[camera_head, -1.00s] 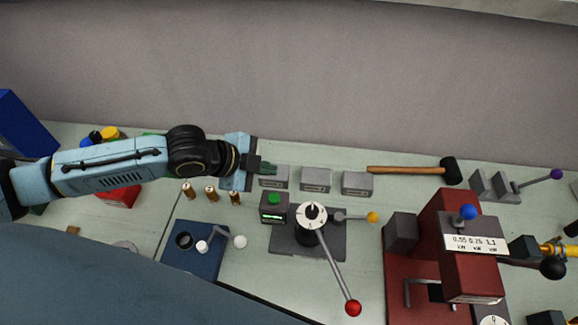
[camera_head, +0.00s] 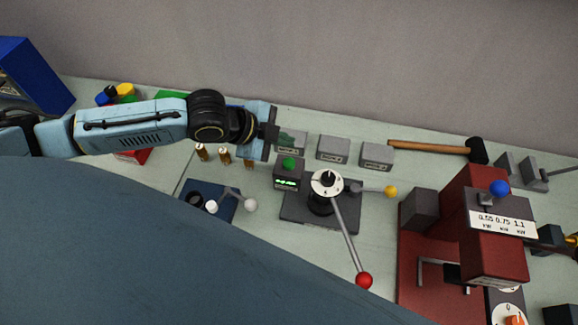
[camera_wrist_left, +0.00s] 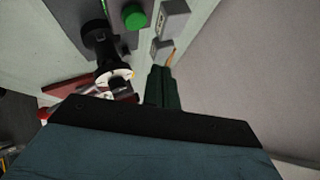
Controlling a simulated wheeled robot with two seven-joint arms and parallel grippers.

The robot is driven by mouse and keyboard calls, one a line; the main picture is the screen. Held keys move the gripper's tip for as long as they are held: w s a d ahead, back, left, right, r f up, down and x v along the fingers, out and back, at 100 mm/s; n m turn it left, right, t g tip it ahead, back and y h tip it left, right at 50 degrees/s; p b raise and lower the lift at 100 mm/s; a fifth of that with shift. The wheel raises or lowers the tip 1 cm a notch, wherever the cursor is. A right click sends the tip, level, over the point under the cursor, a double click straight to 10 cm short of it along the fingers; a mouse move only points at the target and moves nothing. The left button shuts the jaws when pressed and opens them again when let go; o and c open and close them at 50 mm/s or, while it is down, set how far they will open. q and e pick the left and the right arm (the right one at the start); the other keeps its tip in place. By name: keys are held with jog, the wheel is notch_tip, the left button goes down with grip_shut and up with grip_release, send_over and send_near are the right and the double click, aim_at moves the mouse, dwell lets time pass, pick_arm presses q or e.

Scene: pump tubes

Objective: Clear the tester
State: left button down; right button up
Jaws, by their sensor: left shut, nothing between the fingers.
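The tester appears to be the dark unit with a green button (camera_head: 289,164) and a small lit green display (camera_head: 286,183), joined to a dark base plate (camera_head: 345,213). A black post with a white dial (camera_head: 326,183) stands on the plate, with a red-knobbed lever (camera_head: 347,239) and a yellow-knobbed lever (camera_head: 373,190). I cannot tell whether a tube sits in it. My left gripper (camera_head: 292,138) is shut and empty, over the leftmost grey block behind the tester. In the left wrist view its dark green fingers (camera_wrist_left: 160,87) are together. My right gripper is not in view.
Several copper tubes (camera_head: 224,157) stand left of the tester. Grey blocks (camera_head: 333,149) line the back, with a hammer (camera_head: 435,147) to their right. A blue plate with white knobs (camera_head: 222,208) lies front left. A red press (camera_head: 470,215) stands right. My body covers the lower left.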

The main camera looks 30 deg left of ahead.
aim_at(284, 164)
pick_arm(q)
notch_tip(284, 164, down, 4)
jog(key=shift+r+b, duration=0.15)
jog(key=shift+b, duration=1.1)
jog(key=shift+f, duration=0.7)
dwell(0.3)
jog(key=shift+f, duration=0.4)
